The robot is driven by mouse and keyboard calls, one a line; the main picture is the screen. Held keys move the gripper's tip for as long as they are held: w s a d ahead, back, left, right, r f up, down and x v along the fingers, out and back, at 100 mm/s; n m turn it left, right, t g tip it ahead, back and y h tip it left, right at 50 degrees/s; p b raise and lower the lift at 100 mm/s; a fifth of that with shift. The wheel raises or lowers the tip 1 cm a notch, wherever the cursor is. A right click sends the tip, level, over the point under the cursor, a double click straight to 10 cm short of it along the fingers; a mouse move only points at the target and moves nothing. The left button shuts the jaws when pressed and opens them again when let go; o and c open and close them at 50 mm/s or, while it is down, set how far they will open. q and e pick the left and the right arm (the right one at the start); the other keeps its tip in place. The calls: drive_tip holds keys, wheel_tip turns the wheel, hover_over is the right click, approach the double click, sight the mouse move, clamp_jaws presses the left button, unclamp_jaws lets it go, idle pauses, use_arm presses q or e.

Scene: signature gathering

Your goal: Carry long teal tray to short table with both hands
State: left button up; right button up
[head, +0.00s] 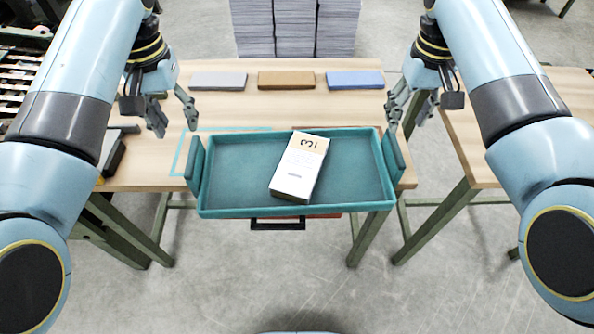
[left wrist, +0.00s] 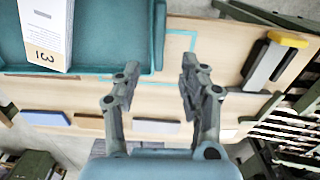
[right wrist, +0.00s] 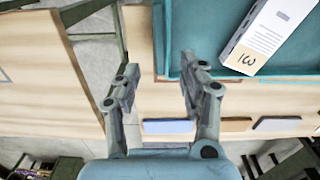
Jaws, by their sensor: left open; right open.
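The long teal tray (head: 235,172) lies across the front edge of the middle wooden table in the head view, its near side reaching past the edge. It has raised teal end pieces on its left (head: 195,165) and right (head: 394,152). A white box marked 3 (head: 298,168) lies inside it. My left gripper (head: 172,115) is open and empty, beyond and left of the left end piece. My right gripper (head: 408,108) is open and empty near the right end piece. Both wrist views show empty jaws beside the tray (left wrist: 158,72), (right wrist: 160,72). Neither visibly touches the tray.
The middle table (head: 230,110) bears grey (head: 218,81), brown (head: 286,80) and blue (head: 355,80) blocks along its back. A teal outline (head: 180,150) shows partly under the tray. A second wooden table (head: 570,90) stands right, across a gap. A dark yellow-ended object (left wrist: 265,60) lies left.

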sight(191, 154)
use_arm(q)
drive_tip(key=shift+s+d, duration=0.15)
drive_tip(key=shift+s, duration=0.05)
use_arm(e)
drive_tip(key=shift+s+d, duration=0.15)
drive_tip(key=shift+s, duration=0.05)
use_arm(q)
drive_tip(key=shift+f, duration=0.3)
use_arm(e)
drive_tip(key=shift+f, duration=0.25)
use_arm(q)
wheel_tip(191, 154, down, 10)
drive_tip(key=shift+w+f, duration=0.1)
drive_tip(key=shift+f, duration=0.05)
use_arm(e)
wheel_tip(191, 154, down, 10)
drive_tip(key=shift+w+f, duration=0.15)
use_arm(q)
drive_tip(key=shift+c, duration=0.2)
use_arm(e)
drive_tip(key=shift+c, duration=0.2)
use_arm(q)
clamp_jaws()
use_arm(e)
clamp_jaws()
